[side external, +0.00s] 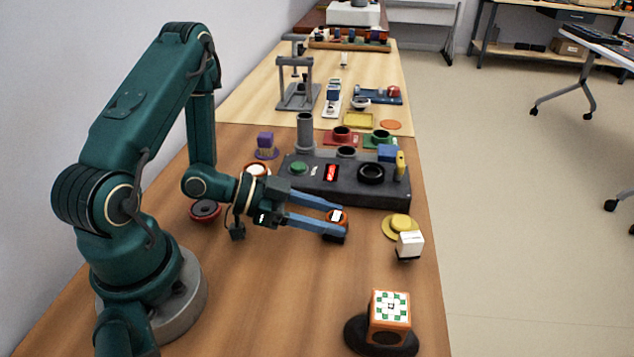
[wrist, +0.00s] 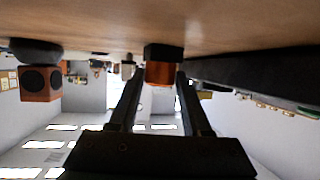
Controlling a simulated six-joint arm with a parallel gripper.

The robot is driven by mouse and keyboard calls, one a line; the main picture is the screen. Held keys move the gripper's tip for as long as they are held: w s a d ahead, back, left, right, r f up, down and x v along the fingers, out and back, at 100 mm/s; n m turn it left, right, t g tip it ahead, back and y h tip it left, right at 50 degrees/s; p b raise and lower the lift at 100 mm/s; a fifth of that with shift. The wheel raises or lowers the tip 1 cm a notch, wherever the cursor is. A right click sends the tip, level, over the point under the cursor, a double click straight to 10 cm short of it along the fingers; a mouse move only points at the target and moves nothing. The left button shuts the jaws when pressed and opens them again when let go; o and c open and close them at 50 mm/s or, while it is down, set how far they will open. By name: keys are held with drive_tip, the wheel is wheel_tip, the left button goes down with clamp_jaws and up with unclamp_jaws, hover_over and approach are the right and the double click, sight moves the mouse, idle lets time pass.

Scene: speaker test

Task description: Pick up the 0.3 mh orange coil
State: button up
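The orange coil (side external: 336,216), with a white label on top and a black base, stands upright on the wooden table at the middle, in front of the grey console. In the wrist view the coil (wrist: 160,73) appears upside down, orange with its black base toward the table. My gripper (side external: 344,219) reaches in from the left, its blue fingers low and level on either side of the coil. In the wrist view my gripper (wrist: 160,78) has its dark fingertips close to both sides of the coil. I cannot tell whether they touch it. The label's text is too small to read.
The grey console (side external: 330,178) stands close behind the coil. A white cube (side external: 410,244) and a yellow disc (side external: 400,226) are to the right, and an orange speaker box (side external: 390,312) is at the front right. A red-rimmed round part (side external: 205,210) lies left.

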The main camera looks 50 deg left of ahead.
clamp_jaws()
drive_tip(key=shift+r, duration=0.15)
